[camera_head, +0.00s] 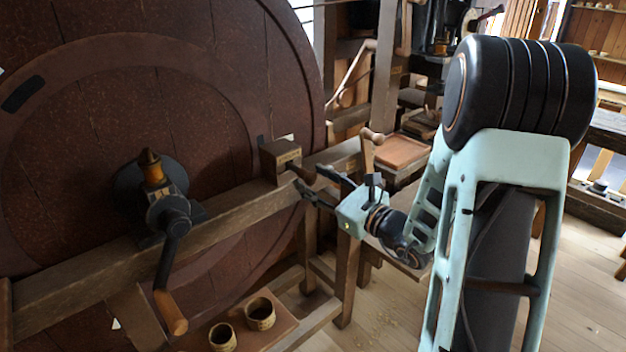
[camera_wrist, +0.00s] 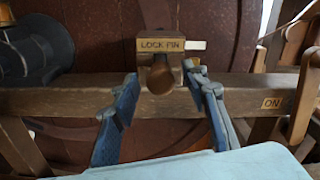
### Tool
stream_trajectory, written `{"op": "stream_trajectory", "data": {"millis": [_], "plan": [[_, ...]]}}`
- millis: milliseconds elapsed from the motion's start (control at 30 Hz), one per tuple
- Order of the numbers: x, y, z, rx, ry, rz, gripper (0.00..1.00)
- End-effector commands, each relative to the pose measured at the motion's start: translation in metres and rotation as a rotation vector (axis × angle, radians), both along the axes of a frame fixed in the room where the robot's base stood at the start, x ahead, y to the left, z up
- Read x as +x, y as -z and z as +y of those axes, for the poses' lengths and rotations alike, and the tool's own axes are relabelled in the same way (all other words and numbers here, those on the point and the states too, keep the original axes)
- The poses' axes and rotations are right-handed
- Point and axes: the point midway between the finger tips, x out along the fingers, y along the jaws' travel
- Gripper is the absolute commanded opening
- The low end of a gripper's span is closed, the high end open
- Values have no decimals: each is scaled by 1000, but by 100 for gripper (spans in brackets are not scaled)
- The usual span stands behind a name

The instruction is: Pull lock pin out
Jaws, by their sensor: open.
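The lock pin shows in the wrist view as a rounded brown wooden knob (camera_wrist: 160,76) that sticks out from a block with a brass plate reading "LOCK PIN" (camera_wrist: 161,45). In the head view the block (camera_head: 281,158) sits on the wooden beam, with the pin (camera_head: 302,173) jutting toward my gripper. My gripper (camera_head: 312,183) is open, its dark fingers apart. In the wrist view the fingers (camera_wrist: 160,98) stand to the left and right of the knob, with gaps on both sides. How far the fingertips reach along the pin is hard to tell.
A large dark red wheel (camera_head: 225,130) stands behind the beam (camera_head: 225,212). A crank with a wooden handle (camera_head: 170,312) is on the left. Two small cups (camera_head: 260,313) stand on a low board.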

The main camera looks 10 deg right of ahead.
Motion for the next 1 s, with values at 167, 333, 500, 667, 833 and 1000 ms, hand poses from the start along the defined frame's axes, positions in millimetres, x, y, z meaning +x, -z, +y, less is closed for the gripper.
{"op": "stream_trajectory", "data": {"millis": [167, 333, 500, 667, 833, 1000], "plan": [[-28, 0, -18, -1, 7, 1, 41], [-61, 0, -35, 1, 6, 1, 41], [-86, 0, -49, 1, 5, 1, 41], [-97, 0, -54, 0, 1, 0, 41], [-99, 0, -55, 0, 1, 0, 41], [-99, 0, -55, 0, 1, 0, 41]]}}
